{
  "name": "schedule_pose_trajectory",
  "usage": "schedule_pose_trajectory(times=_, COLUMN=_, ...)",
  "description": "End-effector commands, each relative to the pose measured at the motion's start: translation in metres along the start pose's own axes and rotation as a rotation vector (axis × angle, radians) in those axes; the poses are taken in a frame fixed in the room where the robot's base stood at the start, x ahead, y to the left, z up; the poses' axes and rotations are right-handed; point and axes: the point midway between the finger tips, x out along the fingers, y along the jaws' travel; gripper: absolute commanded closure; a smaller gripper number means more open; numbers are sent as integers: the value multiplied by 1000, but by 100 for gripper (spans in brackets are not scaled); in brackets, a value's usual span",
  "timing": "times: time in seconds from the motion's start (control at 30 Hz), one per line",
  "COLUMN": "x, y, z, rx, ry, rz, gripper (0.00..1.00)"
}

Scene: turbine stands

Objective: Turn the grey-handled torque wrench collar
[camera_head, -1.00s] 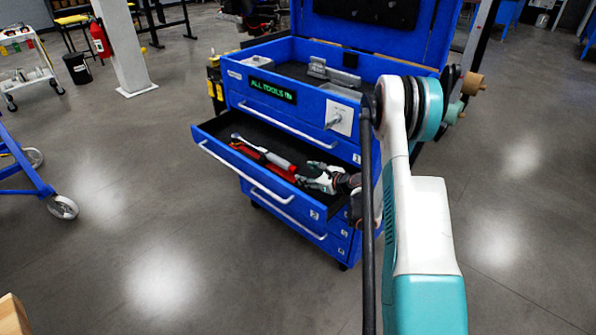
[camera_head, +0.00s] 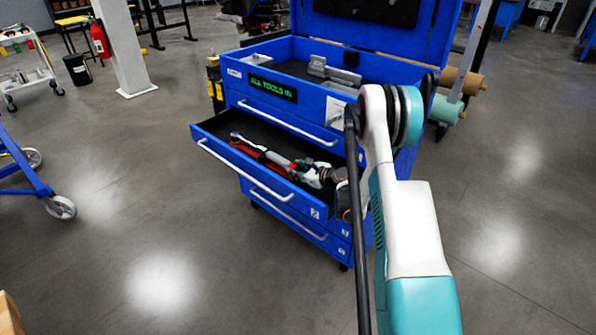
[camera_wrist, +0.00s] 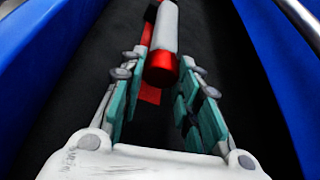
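The torque wrench (camera_head: 273,156) lies in the open drawer (camera_head: 222,131) of the blue tool cabinet. It has a metal head at the left and a grey handle. In the wrist view the grey handle (camera_wrist: 165,28) ends in a red collar (camera_wrist: 161,69). My gripper (camera_wrist: 162,72) is open, with a finger on each side of the red collar. I cannot tell whether either finger touches it. In the head view my gripper (camera_head: 306,168) is low in the drawer at the handle's right end and hides that end.
Red material (camera_head: 247,150) lies under the wrench. Blue drawer walls (camera_wrist: 262,60) rise on both sides of my gripper. The cabinet top holds grey parts (camera_head: 333,72), and a sign (camera_head: 272,89) is on its front. The floor (camera_head: 130,215) in front is clear.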

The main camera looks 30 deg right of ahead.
Motion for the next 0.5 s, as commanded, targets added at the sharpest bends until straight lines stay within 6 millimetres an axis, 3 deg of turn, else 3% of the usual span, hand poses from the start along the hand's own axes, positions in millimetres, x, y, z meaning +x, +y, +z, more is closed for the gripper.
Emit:
schedule_pose_trajectory(times=0.17, x=0, y=0, z=0, rx=-15, ry=-1, rz=-6, gripper=94)
schedule_pose_trajectory(times=0.5, x=0, y=2, z=0, rx=-233, ry=-1, rz=-96, gripper=94)
